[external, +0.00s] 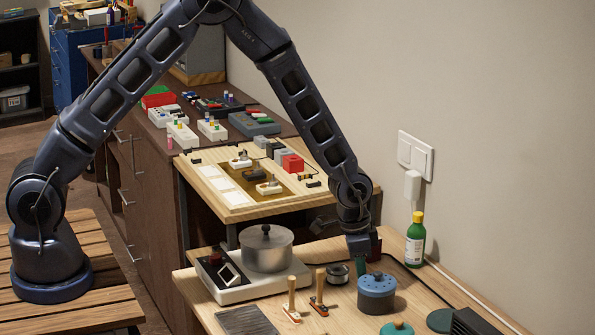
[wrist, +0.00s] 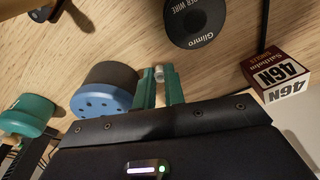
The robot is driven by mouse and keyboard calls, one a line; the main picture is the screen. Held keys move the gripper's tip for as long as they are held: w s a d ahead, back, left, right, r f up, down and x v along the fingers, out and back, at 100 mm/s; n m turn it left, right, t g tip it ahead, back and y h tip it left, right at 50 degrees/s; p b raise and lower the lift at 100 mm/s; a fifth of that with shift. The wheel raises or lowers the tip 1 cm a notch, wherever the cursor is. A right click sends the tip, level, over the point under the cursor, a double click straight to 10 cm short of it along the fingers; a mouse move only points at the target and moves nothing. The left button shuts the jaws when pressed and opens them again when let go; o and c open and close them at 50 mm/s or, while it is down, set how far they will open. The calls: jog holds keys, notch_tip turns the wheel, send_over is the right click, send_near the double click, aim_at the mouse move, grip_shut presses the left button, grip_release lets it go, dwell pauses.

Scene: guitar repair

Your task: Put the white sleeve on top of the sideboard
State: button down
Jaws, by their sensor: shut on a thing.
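My gripper (external: 361,263) is low over the workbench (external: 235,320), just behind the blue pot with holes in its lid (external: 377,291). In the wrist view, its two green fingers (wrist: 158,76) are close together on a small whitish piece (wrist: 158,71), which looks like the white sleeve. Only its end shows between the fingertips, and I cannot tell whether it touches the bench. In the external view the sleeve is hidden. The dark brown sideboard (external: 152,190) stands at the back left, with several things on its top.
Near my gripper are a solder wire spool (wrist: 196,20), a small labelled box (wrist: 277,76) and a green round thing (wrist: 28,115). A metal pot (external: 266,250) stands on a hotplate. A green bottle (external: 415,240) is by the wall. A wooden board (external: 235,205) lies between bench and sideboard.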

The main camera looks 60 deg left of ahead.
jog(key=shift+f, duration=0.85)
jog(key=shift+f, duration=0.15)
jog(key=c, duration=1.5)
grip_release()
